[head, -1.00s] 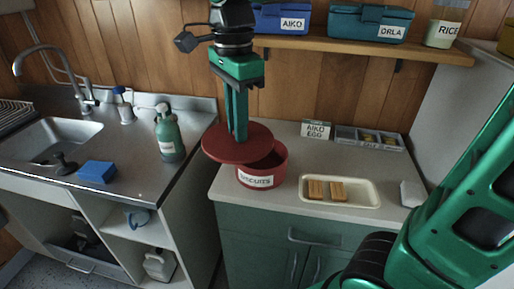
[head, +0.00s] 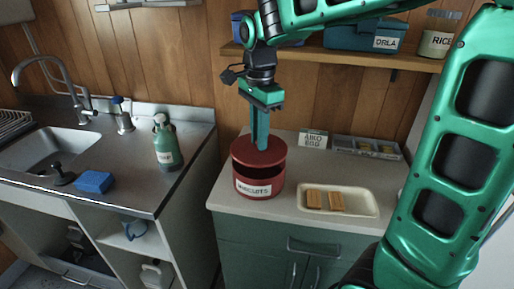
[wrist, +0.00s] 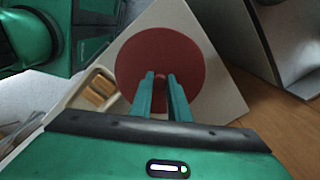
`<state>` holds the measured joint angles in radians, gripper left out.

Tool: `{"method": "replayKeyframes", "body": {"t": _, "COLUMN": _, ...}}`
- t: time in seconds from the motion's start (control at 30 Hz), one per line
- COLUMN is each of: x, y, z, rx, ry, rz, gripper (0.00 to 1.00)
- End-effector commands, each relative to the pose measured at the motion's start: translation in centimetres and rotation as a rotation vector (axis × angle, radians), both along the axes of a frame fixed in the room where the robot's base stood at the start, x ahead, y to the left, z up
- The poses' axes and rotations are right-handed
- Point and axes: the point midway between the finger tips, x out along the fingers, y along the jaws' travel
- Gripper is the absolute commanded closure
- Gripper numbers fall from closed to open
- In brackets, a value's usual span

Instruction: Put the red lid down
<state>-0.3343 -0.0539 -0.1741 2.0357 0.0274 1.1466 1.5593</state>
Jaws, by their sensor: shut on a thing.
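The red lid (head: 258,149) is a flat round disc over the red biscuits tin (head: 259,186) on the counter. A dark gap shows between the lid and the tin's rim, so the lid is above the tin rather than closed flat on it. My gripper (head: 260,140) points down and is shut on the lid's knob. In the wrist view the lid (wrist: 160,62) fills the middle, with both fingers (wrist: 160,84) at its small knob. The tin is hidden under the lid there.
A cream tray (head: 366,204) with two brown bars stands right of the tin. Behind are a white card (head: 313,140) and a grey sectioned tray (head: 362,148). A shelf (head: 400,58) with boxes hangs above. The sink counter (head: 130,170) with a green bottle (head: 167,145) is at left.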

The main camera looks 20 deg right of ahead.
Motion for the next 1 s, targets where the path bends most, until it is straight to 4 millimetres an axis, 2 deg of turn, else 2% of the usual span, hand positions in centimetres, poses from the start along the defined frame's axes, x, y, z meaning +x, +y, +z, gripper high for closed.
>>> {"method": "replayKeyframes", "body": {"t": 0.33, "x": 0.0, "y": -0.1, "z": -3.5, "rx": 0.000, "ry": 0.002, "rz": -0.001, "gripper": 1.00}}
{"method": "replayKeyframes", "body": {"t": 0.8, "x": 0.0, "y": -0.1, "z": -4.1, "rx": 0.000, "ry": 0.001, "rz": -0.001, "gripper": 1.00}}
{"method": "replayKeyframes", "body": {"t": 0.83, "x": 0.0, "y": -0.1, "z": -4.1, "rx": 0.001, "ry": 0.000, "rz": -0.001, "gripper": 0.77}}
{"method": "replayKeyframes", "body": {"t": 0.87, "x": 0.0, "y": 0.0, "z": -4.1, "rx": 0.001, "ry": 0.000, "rz": -0.001, "gripper": 0.70}}
{"method": "replayKeyframes", "body": {"t": 0.9, "x": 0.0, "y": 0.0, "z": -4.1, "rx": 0.001, "ry": 0.000, "rz": -0.001, "gripper": 0.65}}
{"method": "replayKeyframes", "body": {"t": 1.0, "x": 0.0, "y": -0.1, "z": -4.1, "rx": 0.001, "ry": 0.000, "rz": -0.001, "gripper": 0.65}}
